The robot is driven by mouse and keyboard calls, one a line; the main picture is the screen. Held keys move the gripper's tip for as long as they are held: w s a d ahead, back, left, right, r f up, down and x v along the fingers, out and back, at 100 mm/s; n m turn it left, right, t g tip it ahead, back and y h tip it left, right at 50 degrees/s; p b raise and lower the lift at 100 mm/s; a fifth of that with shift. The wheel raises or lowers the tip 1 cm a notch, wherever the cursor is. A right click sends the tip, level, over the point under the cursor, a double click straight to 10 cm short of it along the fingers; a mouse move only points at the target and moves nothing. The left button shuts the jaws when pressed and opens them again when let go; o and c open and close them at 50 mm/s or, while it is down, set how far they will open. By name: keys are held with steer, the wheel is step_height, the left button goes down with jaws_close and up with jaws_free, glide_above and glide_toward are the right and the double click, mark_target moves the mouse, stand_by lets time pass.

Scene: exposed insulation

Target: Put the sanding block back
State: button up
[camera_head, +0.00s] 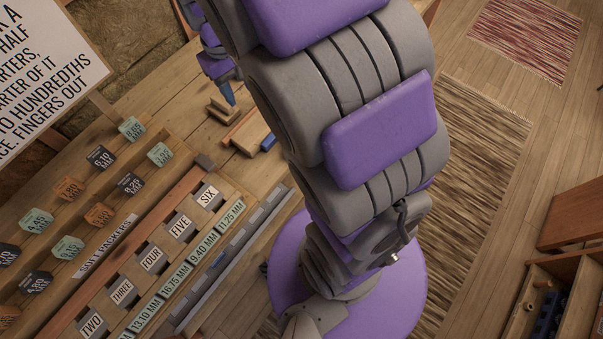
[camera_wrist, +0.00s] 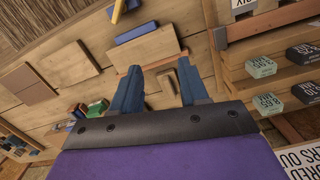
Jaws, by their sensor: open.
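My gripper (camera_wrist: 159,62) is open, its two blue fingers apart over the wooden bench. It also shows in the head view (camera_head: 227,92), pointing down near some small wooden pieces. A small wooden block (camera_wrist: 169,83) shows between the fingers in the wrist view, with nothing visibly gripped. A wooden piece (camera_head: 222,110) lies just below the fingertips in the head view. I cannot tell for certain which piece is the sanding block. A blue bar (camera_wrist: 137,32) lies beyond the fingertips; a blue bar also shows in the head view (camera_head: 267,142).
A stepped wooden rack with labelled small blocks (camera_head: 131,128) fills the left of the head view. A slotted rack with number cards (camera_head: 180,226) stands in front of it. Flat boards (camera_wrist: 67,66) lie left of the fingers. A woven rug (camera_head: 470,150) lies on the floor.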

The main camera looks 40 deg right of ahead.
steer(key=s+a+m+g, duration=0.1)
steer(key=s, duration=2.4)
steer(key=shift+a+r, duration=0.2)
steer(key=shift+r, duration=0.1)
